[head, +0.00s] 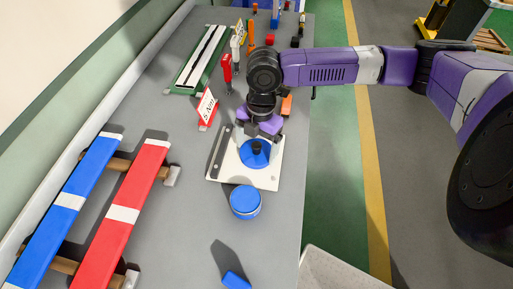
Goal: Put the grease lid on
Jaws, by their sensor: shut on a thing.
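A round blue lid (255,159) with a black knob shows over the white plate (226,171), on the grey bench. My gripper (261,132), with purple fingers, points down at the lid's knob from the far side. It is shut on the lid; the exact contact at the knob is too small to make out. I cannot tell whether the lid touches the plate. A round blue tin (245,202) stands upright just in front of the plate, apart from the lid.
A dark bar (221,151) lies on the plate's left side. A small sign (207,107) and red post (226,72) stand behind it. Blue (62,212) and red (125,211) profiles lie at left. A blue block (235,280) lies at front. Bench right of the tin is clear.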

